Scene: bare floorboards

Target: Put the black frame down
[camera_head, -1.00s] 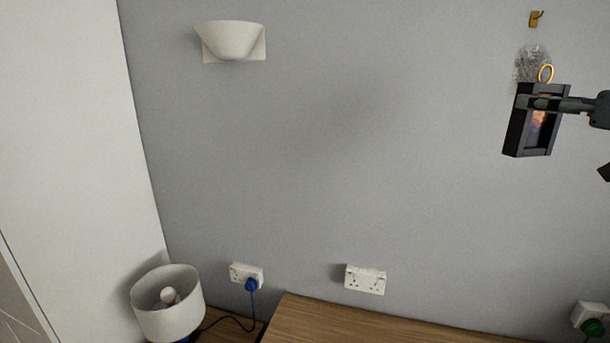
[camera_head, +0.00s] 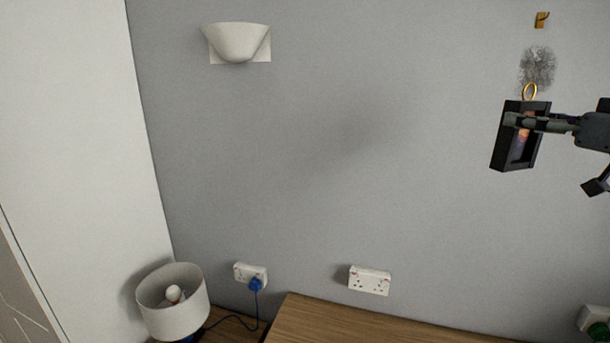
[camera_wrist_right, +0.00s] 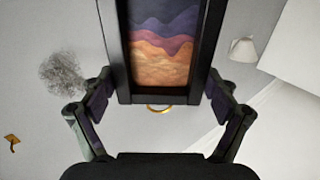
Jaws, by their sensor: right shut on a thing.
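The black frame (camera_head: 499,150) hangs in the air in front of the grey wall at the upper right of the head view, slightly tilted. It has a gold ring at its top. My right gripper (camera_head: 520,122) is shut on it, coming in from the right. In the right wrist view the black frame (camera_wrist_right: 120,60) sits between the two fingers and shows a picture of purple and orange waves. My left gripper is in neither view.
A brass hook (camera_head: 541,19) is on the wall above a scribbled grey patch (camera_head: 538,66). A wooden surface (camera_head: 370,325) runs along the bottom, with a white lamp (camera_head: 173,315) to its left. Sockets (camera_head: 370,280) and a wall light (camera_head: 237,42) are on the wall.

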